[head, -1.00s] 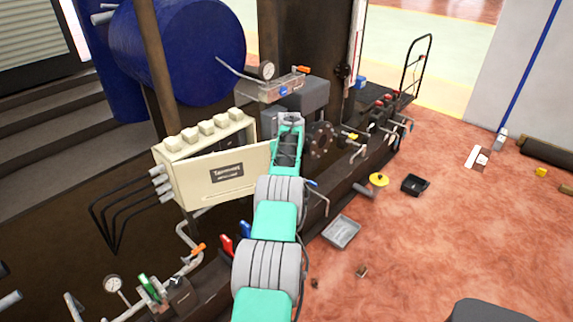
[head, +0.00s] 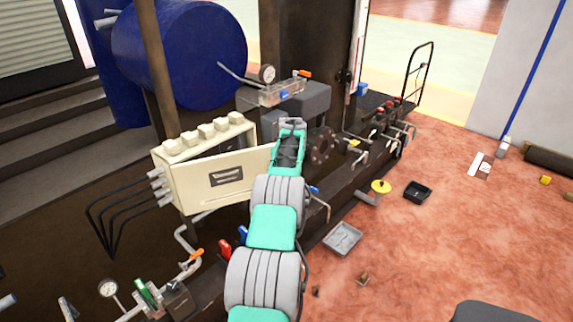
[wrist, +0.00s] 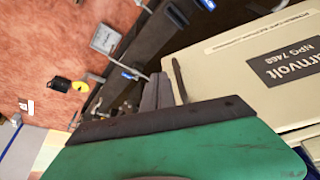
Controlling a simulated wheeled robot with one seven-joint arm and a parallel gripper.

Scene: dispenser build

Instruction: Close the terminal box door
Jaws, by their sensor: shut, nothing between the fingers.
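The cream terminal box (head: 162,160) stands left of centre in the head view, with several knobs on top. Its door (head: 200,185) is partly open, with a dark gap above it into the box. The door's label and cream face also fill the right of the wrist view (wrist: 235,75). My gripper (head: 291,122) is beside the door's free right edge in the head view, its fingertips hard to make out there. In the wrist view its grey fingers (wrist: 157,92) are together and empty, close to the door's edge. Whether they touch it I cannot tell.
A blue tank (head: 185,50) is behind the box. A gauge (head: 267,74) and a clear-sided unit (head: 280,93) are above and beyond my gripper. Black cables (head: 105,215) leave the box's left side. A grey tray (head: 343,238) lies on the open red floor at right.

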